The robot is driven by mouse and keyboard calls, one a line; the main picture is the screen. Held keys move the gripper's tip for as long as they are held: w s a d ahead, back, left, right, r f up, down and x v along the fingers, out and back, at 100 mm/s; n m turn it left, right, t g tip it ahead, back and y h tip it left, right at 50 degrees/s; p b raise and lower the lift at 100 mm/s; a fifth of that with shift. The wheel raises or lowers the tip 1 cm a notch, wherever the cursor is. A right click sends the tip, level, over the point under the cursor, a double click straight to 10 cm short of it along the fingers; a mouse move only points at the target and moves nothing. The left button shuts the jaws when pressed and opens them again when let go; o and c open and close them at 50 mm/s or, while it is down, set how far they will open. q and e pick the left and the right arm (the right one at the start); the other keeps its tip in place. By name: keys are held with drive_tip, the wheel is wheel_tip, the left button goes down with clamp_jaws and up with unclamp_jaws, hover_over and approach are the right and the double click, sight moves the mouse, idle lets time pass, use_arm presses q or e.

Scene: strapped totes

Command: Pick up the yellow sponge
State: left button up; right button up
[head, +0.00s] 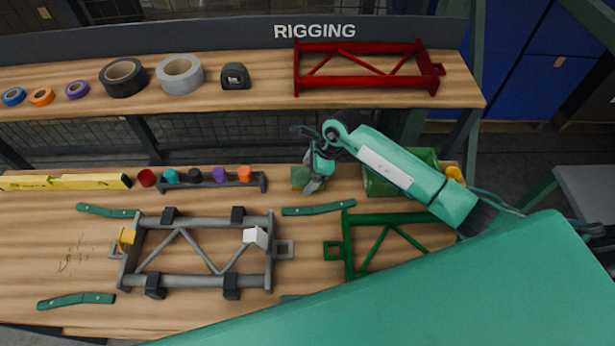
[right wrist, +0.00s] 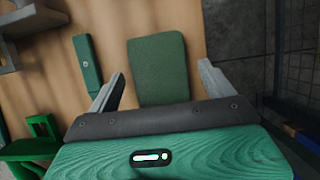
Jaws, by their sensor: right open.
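The sponge (head: 297,176) lies on the bench below the shelf, with a green top and a little yellow showing at its edge. In the right wrist view the sponge (right wrist: 158,62) shows only its dark green top face. My right gripper (head: 312,180) is over the sponge's right side and hides part of it in the head view. In the right wrist view, the right gripper's fingers (right wrist: 160,84) are apart with nothing held, and the sponge lies between and beyond them. My left gripper is not in view.
A green bin (head: 385,185) stands right of the sponge. Grey (head: 195,281) and green (head: 348,255) frames sit nearer. The shelf (head: 265,90) overhangs behind.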

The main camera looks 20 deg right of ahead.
drive_tip(key=shift+f+b, duration=0.25)
drive_tip(key=shift+b, duration=0.15)
drive_tip(key=shift+c, duration=0.3)
drive_tip(key=c, duration=1)
